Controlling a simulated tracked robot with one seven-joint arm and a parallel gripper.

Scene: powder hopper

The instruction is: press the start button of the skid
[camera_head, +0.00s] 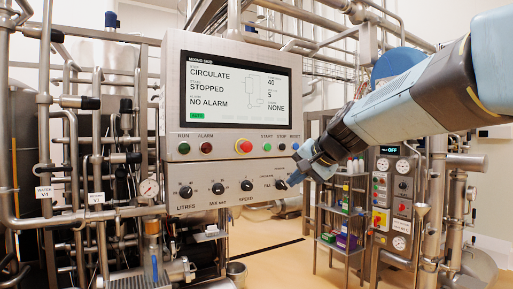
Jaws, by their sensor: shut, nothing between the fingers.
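The skid's control panel (170,75) fills the middle of the view. Its green start button (267,147) is on the strip below the screen, under the label START. A dark stop button (282,147) and a blue reset button (295,146) are to its right. A large red button (244,146) on a yellow ring is to its left. My gripper (293,180) is shut and empty, pointing left from the right side. Its tip is below and right of the start button in the picture, near the rightmost knob (280,184). I cannot tell whether it touches the panel.
The screen (235,90) reads CIRCULATE, STOPPED and NO ALARM. Several black knobs line the lower panel. Pipes and valves crowd the left side. A shelf rack (325,247) and a grey control box (402,190) stand behind my arm. Bare floor shows at the lower middle.

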